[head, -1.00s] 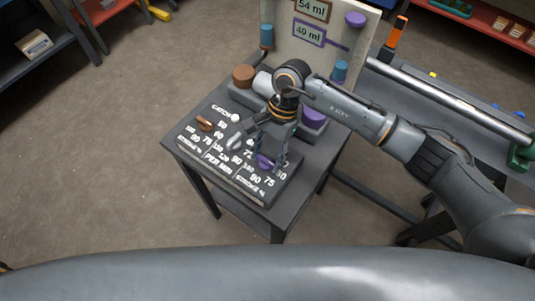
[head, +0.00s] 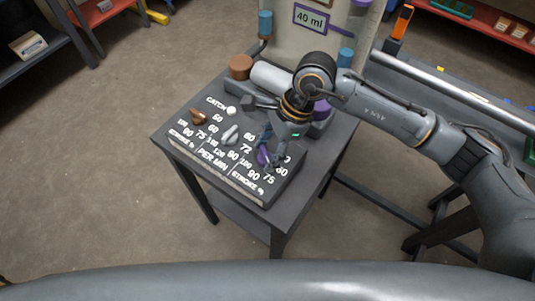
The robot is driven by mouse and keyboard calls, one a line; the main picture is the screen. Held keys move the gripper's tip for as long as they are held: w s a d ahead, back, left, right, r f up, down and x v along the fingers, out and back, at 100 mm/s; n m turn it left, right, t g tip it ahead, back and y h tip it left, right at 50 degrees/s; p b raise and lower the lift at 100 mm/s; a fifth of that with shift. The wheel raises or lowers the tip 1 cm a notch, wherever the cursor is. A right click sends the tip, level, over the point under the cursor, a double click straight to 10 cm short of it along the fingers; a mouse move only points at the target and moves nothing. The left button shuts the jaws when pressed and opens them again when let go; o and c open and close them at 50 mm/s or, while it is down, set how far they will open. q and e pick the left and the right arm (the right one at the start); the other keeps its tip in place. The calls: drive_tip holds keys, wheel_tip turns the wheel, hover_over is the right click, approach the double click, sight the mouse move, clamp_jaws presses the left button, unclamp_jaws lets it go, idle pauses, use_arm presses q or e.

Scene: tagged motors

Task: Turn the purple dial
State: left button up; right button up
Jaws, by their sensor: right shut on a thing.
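The purple dial (head: 262,154) is on the right part of the panel of a small grey device, among white printed numbers. My right gripper (head: 270,156) reaches down from above and is shut on the purple dial. Its fingers hide part of the dial and some of the numbers beside it. My left gripper is not in view.
The panel also has a brown dial (head: 198,117) and a grey dial (head: 230,134). Behind them are a brown cap (head: 241,67), a pale cylinder (head: 272,76) and an upright board (head: 290,50) with a 40 ml label. The device's table (head: 168,136) has open floor to its left.

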drive_tip(key=shift+m+t+b, duration=0.3)
drive_tip(key=shift+m+b, duration=0.35)
drive_tip(key=shift+m, duration=0.25)
drive_tip(key=o, duration=1.2)
drive_tip(key=shift+c, duration=0.2)
drive_tip(key=shift+d+r, duration=0.1)
drive_tip(key=v, duration=1.1)
drive_tip(key=shift+d+r, duration=0.2)
drive_tip(key=shift+r, duration=0.15)
drive_tip(key=shift+s+f, duration=0.1)
